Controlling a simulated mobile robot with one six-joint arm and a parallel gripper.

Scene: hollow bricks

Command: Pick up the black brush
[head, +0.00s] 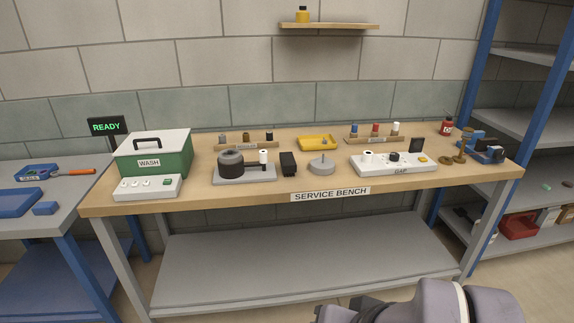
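No black thing on the service bench (180,201) can be told for sure as the brush. A small black piece (269,136) stands at the right end of the back-left wooden rack (235,146), beside a brown and a grey piece. A black block (288,163) stands between the grey fixture and a round grey disc. A small black knob-like piece (394,157) sits on the white GAP unit (378,170). A dark upright box (417,145) is behind that unit. Part of my arm shows at the bottom right; my gripper's fingers are not visible.
A green WASH box (182,157) and white control panel (148,187) fill the bench's left end. A grey fixture (245,174), grey disc (321,168) and yellow tray (317,142) stand mid-bench. A blue vise-like tool (485,147) is at right. The bench's front strip is mostly clear.

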